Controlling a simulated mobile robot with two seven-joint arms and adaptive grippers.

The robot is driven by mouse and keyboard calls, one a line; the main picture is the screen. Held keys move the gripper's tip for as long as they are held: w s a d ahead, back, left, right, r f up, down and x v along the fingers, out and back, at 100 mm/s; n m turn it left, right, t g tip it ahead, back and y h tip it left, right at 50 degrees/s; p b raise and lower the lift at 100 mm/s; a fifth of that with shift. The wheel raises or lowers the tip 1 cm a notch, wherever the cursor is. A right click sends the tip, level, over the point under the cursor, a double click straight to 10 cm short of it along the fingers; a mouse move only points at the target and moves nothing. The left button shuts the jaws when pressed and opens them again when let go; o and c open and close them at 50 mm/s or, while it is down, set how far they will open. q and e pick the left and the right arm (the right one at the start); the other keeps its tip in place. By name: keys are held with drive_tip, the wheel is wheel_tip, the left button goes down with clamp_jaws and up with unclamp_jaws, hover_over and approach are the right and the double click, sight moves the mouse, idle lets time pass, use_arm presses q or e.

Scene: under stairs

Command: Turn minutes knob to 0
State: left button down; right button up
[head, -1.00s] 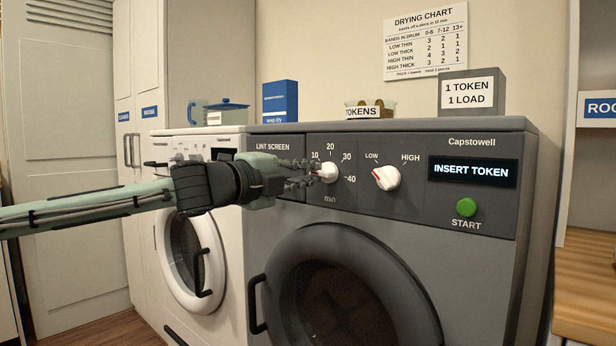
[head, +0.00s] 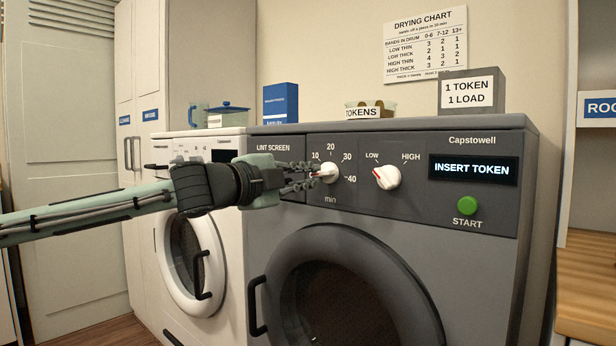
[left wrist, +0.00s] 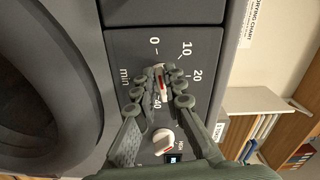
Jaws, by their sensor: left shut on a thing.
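The minutes knob (head: 327,173) is white with a red mark, on the grey dryer's panel (head: 420,204), with 10, 20, 30 and 40 printed around it. In the head view the 0 is hidden behind my gripper. My left gripper (head: 301,175) reaches in from the left and is shut on the knob. In the left wrist view the fingers (left wrist: 167,90) lie on both sides of the knob (left wrist: 158,70), and the 0 mark shows. I cannot tell exactly which number the knob points at. My right gripper is not in view.
A second knob (head: 387,177), marked LOW to HIGH, is close on the right. A display (head: 472,171) reads INSERT TOKEN above a green START button (head: 467,206). A tokens box (head: 370,111) and grey box (head: 472,93) stand on the dryer. A white washer (head: 181,262) stands at left.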

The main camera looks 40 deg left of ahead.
use_arm(q)
drive_tip(key=c, duration=1.6)
unclamp_jaws()
drive_tip(key=s, duration=1.2)
drive_tip(key=shift+a, duration=0.45)
